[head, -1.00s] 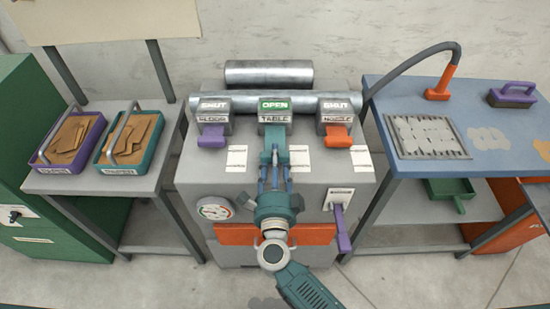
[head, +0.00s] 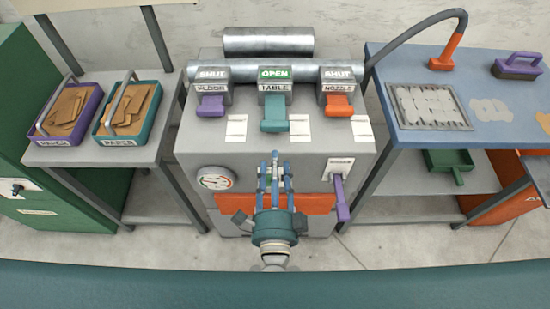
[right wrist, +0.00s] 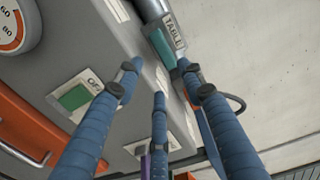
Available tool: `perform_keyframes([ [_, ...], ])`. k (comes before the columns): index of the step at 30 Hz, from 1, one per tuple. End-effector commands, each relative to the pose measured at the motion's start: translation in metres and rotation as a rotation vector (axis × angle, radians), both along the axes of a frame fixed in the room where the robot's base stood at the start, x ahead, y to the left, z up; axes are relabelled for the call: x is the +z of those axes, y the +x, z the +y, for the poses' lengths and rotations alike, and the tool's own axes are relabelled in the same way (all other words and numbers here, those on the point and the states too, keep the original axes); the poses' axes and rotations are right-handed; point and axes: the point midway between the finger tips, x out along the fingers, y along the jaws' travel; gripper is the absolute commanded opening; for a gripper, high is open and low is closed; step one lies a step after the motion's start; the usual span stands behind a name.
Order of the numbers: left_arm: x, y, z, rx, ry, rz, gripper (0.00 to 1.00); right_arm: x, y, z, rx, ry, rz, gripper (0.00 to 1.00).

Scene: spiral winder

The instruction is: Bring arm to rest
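My right gripper (head: 275,168) is in the lower middle of the head view, in front of the grey machine (head: 190,150). Its blue fingers point up and away, with nothing between them. In the right wrist view the fingers (right wrist: 158,85) are spread apart and empty. The teal TABLE lever (head: 275,118), under a sign reading OPEN, stands beyond the fingertips and apart from them. It also shows in the right wrist view (right wrist: 162,47). The purple FLOOR lever (head: 210,106) and orange NOZZLE lever (head: 337,105) sit under SHUT signs. My left gripper is out of view.
A round gauge (head: 214,178), an orange bar (head: 310,204) and a purple side lever (head: 341,197) are on the machine's front. A shelf (head: 60,155) with two bins stands left, a blue table (head: 382,70) right. Floor shows between them.

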Motion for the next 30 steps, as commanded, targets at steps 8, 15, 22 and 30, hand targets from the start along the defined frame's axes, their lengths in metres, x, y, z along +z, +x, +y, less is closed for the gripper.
perform_keyframes([
  [8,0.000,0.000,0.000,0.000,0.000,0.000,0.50,0.000,0.000,0.000,0.000,0.000,0.000,0.39],
  [15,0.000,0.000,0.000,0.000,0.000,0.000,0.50,-0.002,0.000,0.000,0.003,-0.009,0.001,0.39],
  [22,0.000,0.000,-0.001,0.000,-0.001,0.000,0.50,-0.090,-0.003,0.007,0.165,-0.359,0.056,0.39],
  [30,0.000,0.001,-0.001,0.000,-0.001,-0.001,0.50,-0.282,-0.062,-0.028,0.515,-0.895,0.300,0.39],
])
